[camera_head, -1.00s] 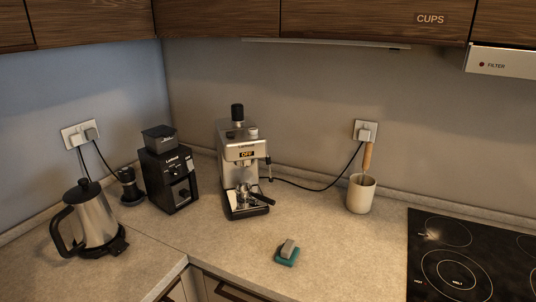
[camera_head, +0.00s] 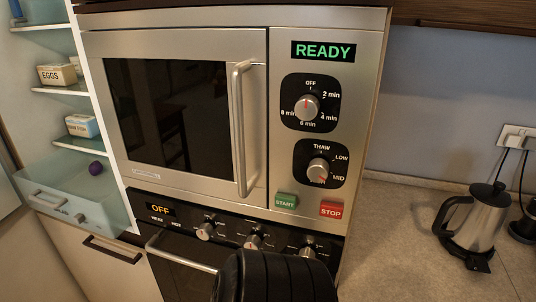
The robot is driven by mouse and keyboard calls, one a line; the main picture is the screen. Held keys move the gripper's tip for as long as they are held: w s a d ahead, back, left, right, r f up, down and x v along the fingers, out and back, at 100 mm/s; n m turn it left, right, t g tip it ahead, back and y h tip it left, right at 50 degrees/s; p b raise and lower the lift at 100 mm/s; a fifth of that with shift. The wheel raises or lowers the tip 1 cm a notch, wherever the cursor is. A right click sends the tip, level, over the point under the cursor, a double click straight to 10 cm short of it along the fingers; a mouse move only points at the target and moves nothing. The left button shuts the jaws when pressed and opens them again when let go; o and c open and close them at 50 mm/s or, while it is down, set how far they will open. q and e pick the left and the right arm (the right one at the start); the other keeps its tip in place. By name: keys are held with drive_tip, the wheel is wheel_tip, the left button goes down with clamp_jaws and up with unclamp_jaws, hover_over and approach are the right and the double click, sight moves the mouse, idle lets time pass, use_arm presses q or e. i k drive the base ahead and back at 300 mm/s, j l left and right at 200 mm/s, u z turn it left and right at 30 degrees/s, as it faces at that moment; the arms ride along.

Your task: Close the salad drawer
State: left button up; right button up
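The salad drawer (camera_head: 93,213) is at the lower left, at the bottom of the open fridge. It is a pale, translucent drawer with a bar handle (camera_head: 50,199) on its front and small, hard-to-read lettering. It appears pulled out, with its top open. A round purple item (camera_head: 96,168) shows inside it. Neither gripper can be made out. A black rounded part, likely of my own arm, shows at the bottom centre, well to the right of the drawer and apart from it.
Fridge shelves above the drawer hold an eggs box (camera_head: 57,75) and another small carton (camera_head: 82,126). A microwave (camera_head: 180,190) stands right of the fridge, above an oven (camera_head: 160,236). A kettle (camera_head: 480,215) stands on the counter at right.

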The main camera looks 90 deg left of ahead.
sight(48, 207)
drive_tip(key=l+u, duration=0.1)
drive_tip(key=u, duration=4.15)
